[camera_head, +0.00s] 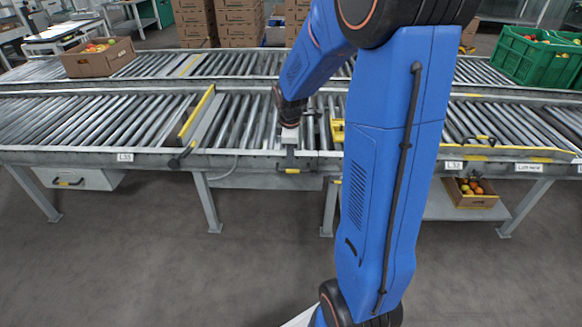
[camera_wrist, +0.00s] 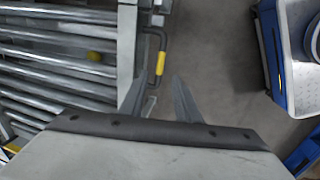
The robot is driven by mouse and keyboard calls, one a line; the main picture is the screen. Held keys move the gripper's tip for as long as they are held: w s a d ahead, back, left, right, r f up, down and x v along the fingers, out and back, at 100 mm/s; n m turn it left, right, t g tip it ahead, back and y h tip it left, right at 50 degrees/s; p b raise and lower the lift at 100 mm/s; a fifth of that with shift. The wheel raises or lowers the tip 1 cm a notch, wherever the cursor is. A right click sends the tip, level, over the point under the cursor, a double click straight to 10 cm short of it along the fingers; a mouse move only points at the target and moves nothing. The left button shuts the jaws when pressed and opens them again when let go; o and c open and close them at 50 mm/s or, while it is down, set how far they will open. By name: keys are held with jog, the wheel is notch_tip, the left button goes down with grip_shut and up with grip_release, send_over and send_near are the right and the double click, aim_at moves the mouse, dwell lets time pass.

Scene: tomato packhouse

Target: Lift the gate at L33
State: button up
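A dark bent handle with a yellow grip (camera_wrist: 160,62) shows in the wrist view, beside the metal conveyor edge. A small yellow grip also shows under the front rail in the head view (camera_head: 292,171), just below my gripper (camera_head: 290,152). No L33 label is readable, and my arm hides part of the rail.
Rails carry an L35 label (camera_head: 125,157) at left and L32 (camera_head: 455,166) at right. A yellow-edged gate (camera_head: 197,112) stands tilted on the left rollers. A cardboard box (camera_head: 97,62) and green crates (camera_head: 520,55) sit on the far conveyor. The front floor is clear.

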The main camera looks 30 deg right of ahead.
aim_at(291, 172)
jog(key=f, duration=0.4)
jog(key=w+f, duration=0.1)
jog(key=f, duration=0.2)
jog(key=shift+d+f, duration=0.1)
jog(key=shift+d, duration=0.3)
grip_shut()
